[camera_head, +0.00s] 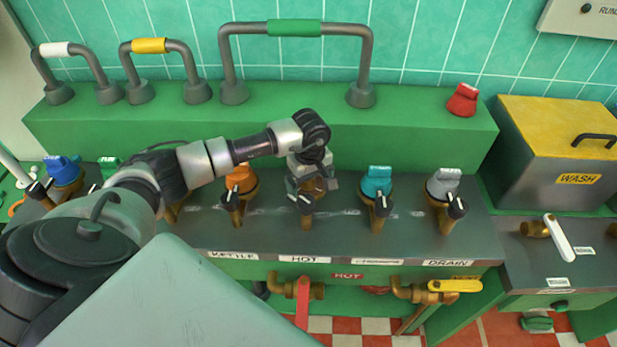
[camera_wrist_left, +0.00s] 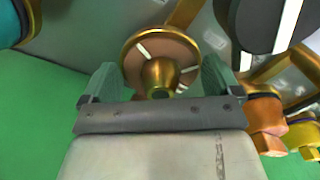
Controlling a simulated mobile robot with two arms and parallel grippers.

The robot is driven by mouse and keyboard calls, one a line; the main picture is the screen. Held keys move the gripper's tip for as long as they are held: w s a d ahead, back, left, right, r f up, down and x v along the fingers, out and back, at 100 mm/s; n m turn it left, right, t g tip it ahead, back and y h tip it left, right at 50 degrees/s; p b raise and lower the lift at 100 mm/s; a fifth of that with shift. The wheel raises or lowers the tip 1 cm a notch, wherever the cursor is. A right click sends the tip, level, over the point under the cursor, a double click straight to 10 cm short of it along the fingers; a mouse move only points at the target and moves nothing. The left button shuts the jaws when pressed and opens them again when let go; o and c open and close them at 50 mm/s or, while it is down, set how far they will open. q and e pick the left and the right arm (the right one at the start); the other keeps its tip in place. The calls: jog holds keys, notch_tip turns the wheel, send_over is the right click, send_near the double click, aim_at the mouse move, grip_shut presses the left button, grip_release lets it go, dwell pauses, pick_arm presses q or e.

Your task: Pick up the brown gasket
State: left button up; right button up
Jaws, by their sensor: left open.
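My left gripper (camera_head: 311,189) is over the middle valve on the green and grey counter, in the gap between the orange-topped and teal-topped valves. In the left wrist view, its two fingers (camera_wrist_left: 159,84) are open, one on each side of a round brass fitting with a brass stub (camera_wrist_left: 160,76) at its centre. A brown ring-shaped face, which looks like the brown gasket (camera_wrist_left: 138,62), surrounds the stub. In the head view only a little brown (camera_head: 313,186) shows among the fingers. I cannot tell whether the fingers touch it. My right gripper is not in view.
An orange-topped valve (camera_head: 240,181) stands to the left, and teal (camera_head: 376,182) and grey (camera_head: 443,184) ones to the right. A red cap (camera_head: 462,100) sits on the green ledge behind. Large pipe handles (camera_head: 233,60) rise at the back. A wash box (camera_head: 550,150) is far right.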

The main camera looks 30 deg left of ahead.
pick_arm(q)
jog(key=shift+f, duration=0.15)
jog(key=c, duration=0.6)
jog(key=shift+o, duration=0.2)
jog(key=shift+r, duration=0.3)
jog(key=shift+w+r, duration=0.1)
jog(key=shift+r, duration=0.2)
notch_tip(320, 180, up, 3)
jog(key=shift+f+b, duration=0.1)
jog(key=shift+b, duration=0.55)
jog(key=w+d+r+b, duration=0.2)
jog(key=w+d+r, duration=0.3)
jog(key=d, duration=0.5)
jog(key=shift+d+r+b, duration=0.3)
jog(key=shift+r+b, duration=0.1)
jog(key=shift+r, duration=0.8)
